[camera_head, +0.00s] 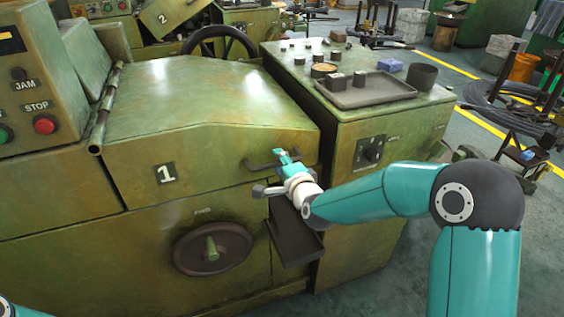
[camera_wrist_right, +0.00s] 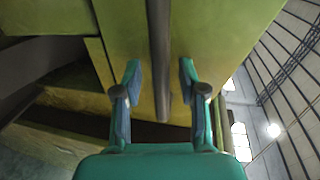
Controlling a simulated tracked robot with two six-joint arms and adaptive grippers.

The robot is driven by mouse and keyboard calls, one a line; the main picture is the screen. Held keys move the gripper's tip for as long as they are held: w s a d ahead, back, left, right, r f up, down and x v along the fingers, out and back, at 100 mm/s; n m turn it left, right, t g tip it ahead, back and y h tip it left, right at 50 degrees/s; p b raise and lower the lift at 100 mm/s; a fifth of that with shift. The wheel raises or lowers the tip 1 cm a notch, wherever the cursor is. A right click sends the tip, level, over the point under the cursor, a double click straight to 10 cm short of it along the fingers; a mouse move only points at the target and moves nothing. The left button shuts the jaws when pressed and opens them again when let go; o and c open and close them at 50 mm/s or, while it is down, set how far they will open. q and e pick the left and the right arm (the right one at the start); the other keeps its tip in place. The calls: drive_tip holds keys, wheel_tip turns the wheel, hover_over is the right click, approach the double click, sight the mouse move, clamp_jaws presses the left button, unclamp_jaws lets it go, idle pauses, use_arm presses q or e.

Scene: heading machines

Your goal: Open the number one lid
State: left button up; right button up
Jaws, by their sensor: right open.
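The number one lid (camera_head: 190,105) is a worn green cover on the machine, marked with a "1" plate (camera_head: 165,173). It lies shut, with a hinge bar along its left side. A dark bar handle (camera_head: 262,164) sits on its front face near the right end. My right gripper (camera_head: 284,156) is at the handle's right part. In the right wrist view, my right gripper (camera_wrist_right: 159,68) is open, its two fingers apart on either side of the dark handle (camera_wrist_right: 159,45), with gaps to it. My left gripper is out of view.
A handwheel (camera_head: 213,250) and a dark chute (camera_head: 293,235) are below the lid. A cabinet to the right carries a grey tray (camera_head: 362,91) and small parts. A control box (camera_head: 30,90) stands left. A second machine's number two lid (camera_head: 165,17) is behind.

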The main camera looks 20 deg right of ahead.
clamp_jaws()
